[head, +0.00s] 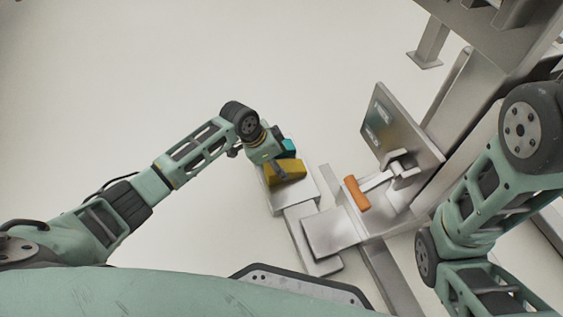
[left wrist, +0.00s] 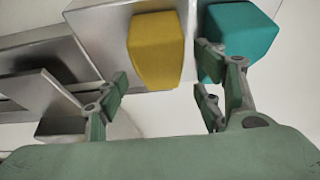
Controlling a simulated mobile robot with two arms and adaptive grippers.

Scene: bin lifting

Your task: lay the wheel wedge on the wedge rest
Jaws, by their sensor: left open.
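A yellow wedge-shaped block (head: 288,168) lies on a pale metal plate (head: 305,194), with a teal block (head: 289,147) beside it. I cannot tell for certain which block is the wheel wedge, or whether this plate is the wedge rest. My left gripper (head: 272,163) is at the blocks, its fingers partly hidden in the head view. In the left wrist view its open jaws (left wrist: 160,95) face the yellow block (left wrist: 157,48), which lies ahead between the fingers. The teal block (left wrist: 240,40) is ahead of the right-hand finger. My right gripper is not in view.
An orange handle (head: 356,193) on a metal lever stands right of the plate. Behind it are an upright metal panel (head: 402,130) and a large metal frame (head: 480,100). A lower flat metal plate (head: 330,232) lies nearer. The floor at upper left is clear.

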